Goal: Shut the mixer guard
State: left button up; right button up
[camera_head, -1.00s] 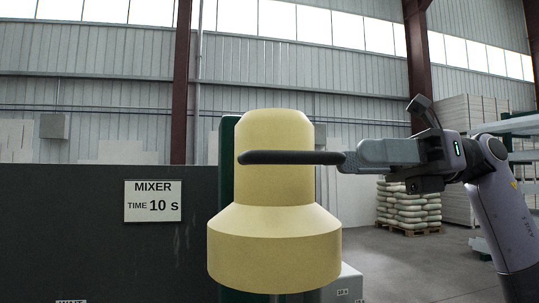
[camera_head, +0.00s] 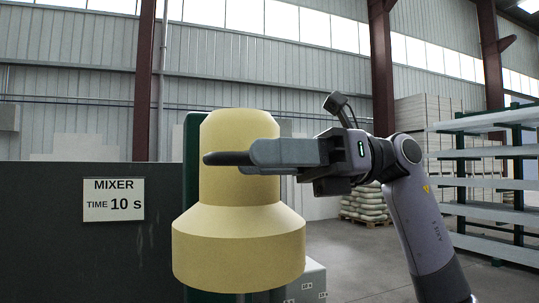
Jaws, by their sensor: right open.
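The mixer is a pale yellow body (camera_head: 238,245) with a wide lower skirt and a narrower upper part, standing in the middle of the view. A black bar (camera_head: 222,158) crosses in front of its upper part and looks like a handle; I cannot make out a separate guard. My right gripper (camera_head: 256,156) comes in from the right and overlaps the bar, hiding its right part. Its jaws are open, seen edge-on, and whether they touch the bar cannot be told. My left gripper is out of view.
A dark panel (camera_head: 60,235) with a sign (camera_head: 114,200) reading MIXER TIME 10 s stands at left. A dark green column (camera_head: 191,160) stands behind the mixer. Shelving (camera_head: 480,185) and stacked sacks (camera_head: 365,203) stand at right, with open floor between.

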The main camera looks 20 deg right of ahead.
aim_at(270, 250)
grip_shut()
jog(key=shift+f, duration=0.15)
notch_tip(270, 250, down, 10)
jog(key=b, duration=0.7)
notch_tip(270, 250, down, 11)
jog(key=b, duration=0.7)
jog(key=shift+r, duration=0.2)
grip_release()
